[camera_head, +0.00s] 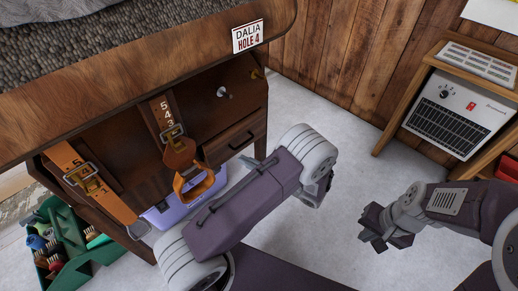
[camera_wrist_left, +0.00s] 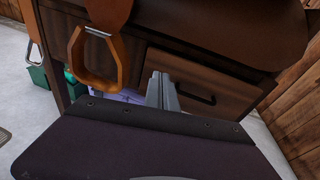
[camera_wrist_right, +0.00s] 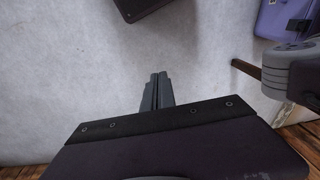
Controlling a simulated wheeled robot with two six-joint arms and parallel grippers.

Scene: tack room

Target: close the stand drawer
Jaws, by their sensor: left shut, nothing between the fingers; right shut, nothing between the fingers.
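The stand drawer (camera_head: 232,143) is a dark wooden front with a black bar handle, low on the right side of the wooden stand. It also shows in the left wrist view (camera_wrist_left: 190,78), where its front seems to stand slightly proud of the stand; how far is hard to tell. My left gripper (camera_head: 249,161) is shut and empty, mostly hidden behind my own arm. In the left wrist view its fingers (camera_wrist_left: 161,88) point at the drawer front, left of the handle; contact cannot be told. My right gripper (camera_head: 374,238) is shut and empty over bare floor, away from the stand.
Leather straps and an orange-brown stirrup (camera_head: 194,184) hang before the stand, left of the drawer. A lilac box (camera_head: 180,208) sits below, and a green tote (camera_head: 75,262) with brushes stands left. A heater (camera_head: 458,113) is in a wooden shelf at right.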

